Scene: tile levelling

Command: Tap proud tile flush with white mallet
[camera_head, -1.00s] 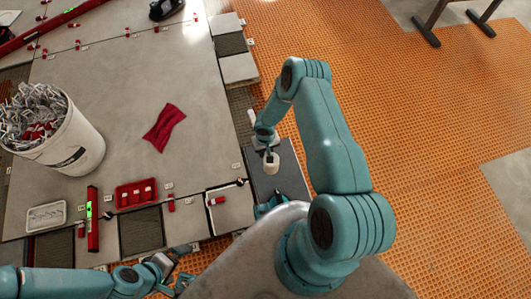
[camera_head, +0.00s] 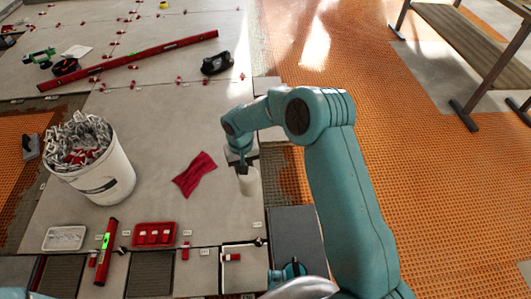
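My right arm reaches in from the lower right, and its gripper (camera_head: 242,164) points down near the right edge of the large grey tile (camera_head: 150,135). It appears shut on the white mallet (camera_head: 249,182), whose pale head shows below the fingers; the handle is mostly hidden. The mallet is over the tile edge, and I cannot tell whether it touches. A smaller grey tile (camera_head: 238,278) with a red clip lies at the lower middle. No raised tile edge can be made out from this angle. My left gripper is out of view; only a bit of its arm shows at the bottom left.
A white bucket of clips (camera_head: 115,182) stands at left. A red cloth (camera_head: 194,174), red tray (camera_head: 154,235), red-and-green level (camera_head: 106,250) and white tray (camera_head: 64,238) lie on the tiles. A long red level (camera_head: 150,57) lies farther back. Orange matting (camera_head: 400,150) is open at right.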

